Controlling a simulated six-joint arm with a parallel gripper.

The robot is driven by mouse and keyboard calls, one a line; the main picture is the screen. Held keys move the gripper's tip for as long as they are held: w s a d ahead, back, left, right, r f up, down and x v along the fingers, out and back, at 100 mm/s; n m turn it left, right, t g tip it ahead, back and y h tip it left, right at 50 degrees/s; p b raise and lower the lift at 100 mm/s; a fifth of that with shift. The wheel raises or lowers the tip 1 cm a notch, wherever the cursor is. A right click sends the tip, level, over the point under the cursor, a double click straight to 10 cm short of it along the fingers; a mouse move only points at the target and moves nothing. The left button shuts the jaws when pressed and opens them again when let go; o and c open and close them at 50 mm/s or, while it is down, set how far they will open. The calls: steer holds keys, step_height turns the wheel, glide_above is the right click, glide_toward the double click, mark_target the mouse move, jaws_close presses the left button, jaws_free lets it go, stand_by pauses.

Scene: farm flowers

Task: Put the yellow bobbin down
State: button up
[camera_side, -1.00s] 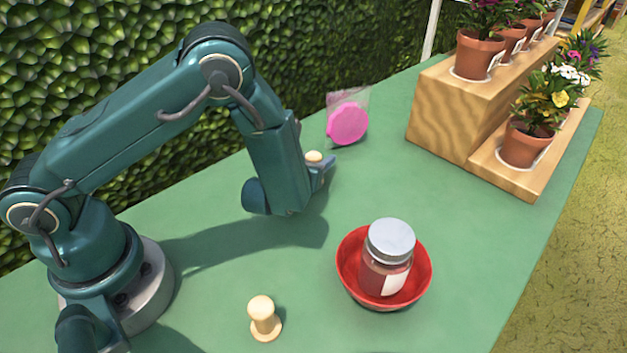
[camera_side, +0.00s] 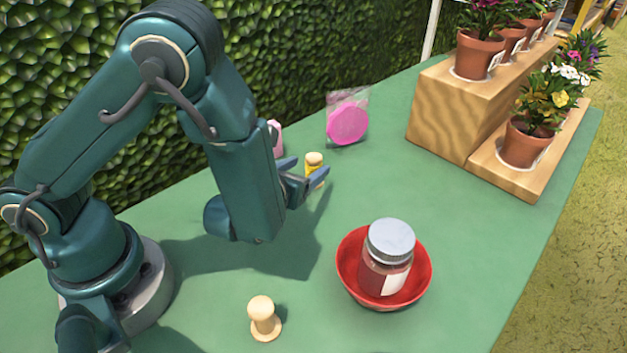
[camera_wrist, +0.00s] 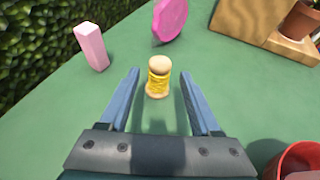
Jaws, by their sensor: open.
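The yellow bobbin (camera_side: 314,168) stands upright on the green table, its pale wooden top and yellow winding showing. It also shows in the wrist view (camera_wrist: 158,82), just beyond and between my fingertips. My gripper (camera_side: 304,172) is open and empty, its two blue fingers apart. In the wrist view my gripper (camera_wrist: 162,78) has its fingers spread on either side of the line to the bobbin, with clear gaps to it. In the side view one finger partly covers the bobbin's lower part.
A red bowl (camera_side: 350,285) holding a jar (camera_side: 388,262) stands at front right. A bare wooden bobbin (camera_side: 264,320) stands in front. A pink disc in a clear bag (camera_side: 347,122) and a pink block (camera_wrist: 91,47) are behind. Wooden steps (camera_side: 440,120) with potted flowers stand at right.

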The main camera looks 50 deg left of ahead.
steer(key=v, duration=0.3)
steer(key=shift+s+d+r, duration=0.15)
steer(key=shift+s+d, duration=0.05)
steer(key=shift+s, duration=0.05)
steer(key=shift+s+r, duration=0.1)
steer(key=shift+s, duration=0.15)
steer(key=shift+s+r, duration=0.15)
steer(key=s+a+r+n+g+y, duration=0.15)
steer(key=s+a+n+g, duration=0.4)
steer(key=n, duration=0.55)
steer(key=s+a+r+n+g+y, duration=0.1)
steer(key=s+a+r+n+g, duration=0.25)
steer(key=s+n, duration=0.5)
steer(key=d+r+n+t+h, duration=0.2)
steer(key=d+r+n+h, duration=0.3)
steer(key=n, duration=0.7)
steer(key=w+d+h, duration=0.1)
steer(key=d+h, duration=0.1)
steer(key=d, duration=0.1)
